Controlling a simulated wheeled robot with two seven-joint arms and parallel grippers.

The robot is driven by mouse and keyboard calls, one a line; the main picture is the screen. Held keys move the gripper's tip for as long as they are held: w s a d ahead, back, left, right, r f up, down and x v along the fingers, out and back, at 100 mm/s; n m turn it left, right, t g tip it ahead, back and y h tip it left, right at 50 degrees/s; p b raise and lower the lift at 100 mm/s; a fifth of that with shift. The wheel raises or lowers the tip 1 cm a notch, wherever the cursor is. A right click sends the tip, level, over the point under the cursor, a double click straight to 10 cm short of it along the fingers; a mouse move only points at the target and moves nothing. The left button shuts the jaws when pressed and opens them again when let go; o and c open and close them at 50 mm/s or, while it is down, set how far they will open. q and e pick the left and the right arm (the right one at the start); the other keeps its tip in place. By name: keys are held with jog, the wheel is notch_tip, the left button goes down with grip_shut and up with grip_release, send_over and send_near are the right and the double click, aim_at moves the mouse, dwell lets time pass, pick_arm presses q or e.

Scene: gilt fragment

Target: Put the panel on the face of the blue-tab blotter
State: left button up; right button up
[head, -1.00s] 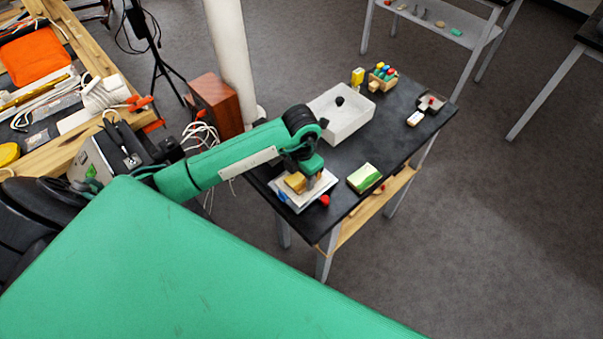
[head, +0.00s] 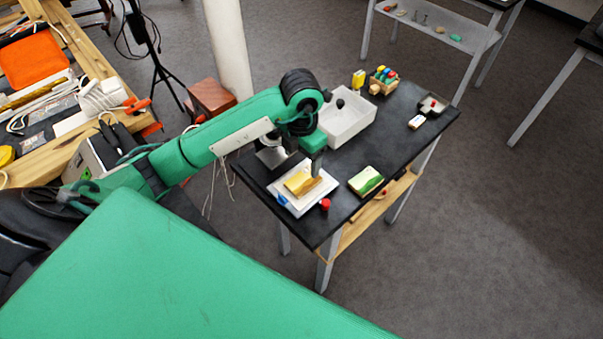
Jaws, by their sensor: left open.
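The panel (head: 299,180), yellow on top with a brown edge, lies on the white face of the blue-tab blotter (head: 310,202) near the front left of the black table. The blue tab (head: 282,199) shows at the blotter's left corner. My left gripper (head: 302,161) is open just above and behind the panel, apart from it as far as I can see. Its fingers hide part of the blotter's far side. My right gripper is out of view.
A red-topped piece (head: 325,204) stands by the blotter's right corner. A green and cream block (head: 366,181) lies to the right. A white bin (head: 347,122) with a dark ball stands behind. Coloured pieces (head: 383,79) sit at the back.

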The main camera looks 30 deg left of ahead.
pick_arm(q)
jog(key=shift+r, duration=1.7)
jog(key=shift+d, duration=0.1)
